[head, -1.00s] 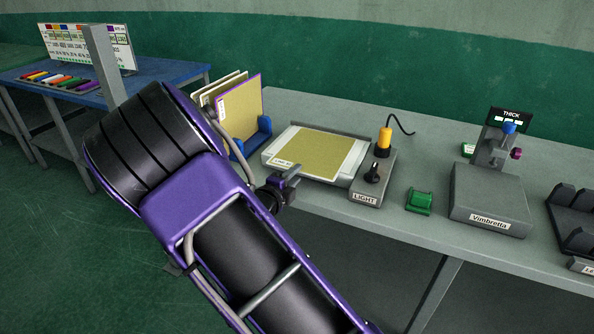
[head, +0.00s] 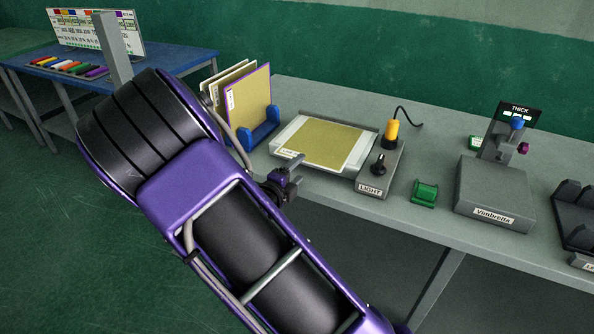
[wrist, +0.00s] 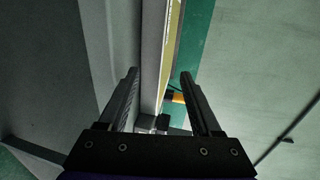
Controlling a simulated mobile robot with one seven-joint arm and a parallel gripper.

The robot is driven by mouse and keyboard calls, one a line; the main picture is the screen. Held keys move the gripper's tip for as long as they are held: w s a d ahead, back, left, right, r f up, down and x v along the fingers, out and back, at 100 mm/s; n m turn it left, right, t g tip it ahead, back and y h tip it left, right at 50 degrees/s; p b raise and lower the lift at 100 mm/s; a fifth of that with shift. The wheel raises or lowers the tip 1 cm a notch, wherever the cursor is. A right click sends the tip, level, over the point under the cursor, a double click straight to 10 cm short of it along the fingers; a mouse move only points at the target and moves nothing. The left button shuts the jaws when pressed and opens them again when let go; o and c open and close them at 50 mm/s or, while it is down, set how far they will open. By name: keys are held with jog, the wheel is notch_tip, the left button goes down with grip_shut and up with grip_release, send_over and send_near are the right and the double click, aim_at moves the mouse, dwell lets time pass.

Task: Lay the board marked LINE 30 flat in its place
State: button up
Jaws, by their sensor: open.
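A tan board (head: 325,143) with a pale border lies flat on a light grey plate (head: 361,163) on the bench. A label sits at its near left corner; its text is too small and partly covered to read surely. My gripper (head: 298,163) is at that near left corner, in front of the label. In the wrist view the jaws (wrist: 160,95) are open, with a pale edge and a thin yellowish strip of board running between and beyond them. Whether a finger touches the board cannot be told.
The bench front edge is close to my arm.

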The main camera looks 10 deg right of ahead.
jog(key=p+v, duration=0.2)
jog(key=v, duration=1.5)
jog(key=shift+s, duration=0.2)
jog(key=shift+a, duration=0.15)
